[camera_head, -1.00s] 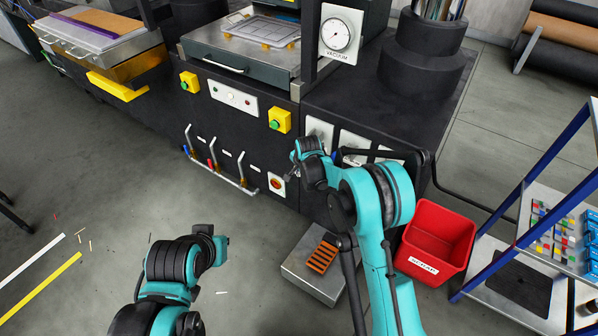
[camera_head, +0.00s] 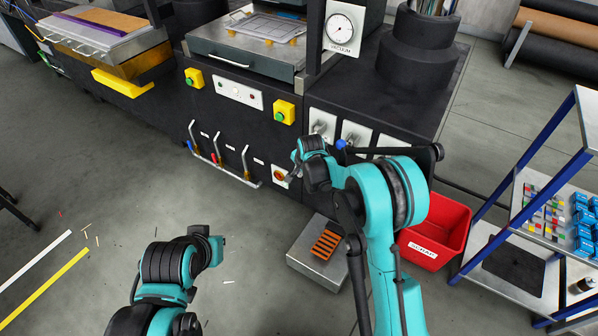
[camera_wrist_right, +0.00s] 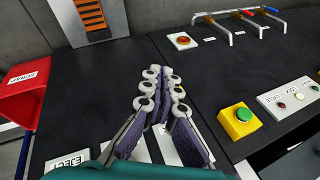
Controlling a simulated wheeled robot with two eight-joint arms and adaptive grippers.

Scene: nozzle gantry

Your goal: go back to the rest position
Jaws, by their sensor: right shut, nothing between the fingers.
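My right arm (camera_head: 390,205) reaches up from the bottom of the head view and bends left. My right gripper (camera_head: 294,170) is small there, in front of the black machine cabinet near the red rotary switch (camera_head: 280,174). In the right wrist view the right gripper (camera_wrist_right: 161,82) shows clearly, its fingers shut together with nothing between them, over the dark cabinet face. My left arm (camera_head: 170,270) is folded at the lower left of the head view. The left gripper cannot be made out there.
A blue-framed shelf (camera_head: 510,215) is at the far right. Levers with a rail (camera_head: 222,165) stick out of the cabinet. The floor at left is mostly open.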

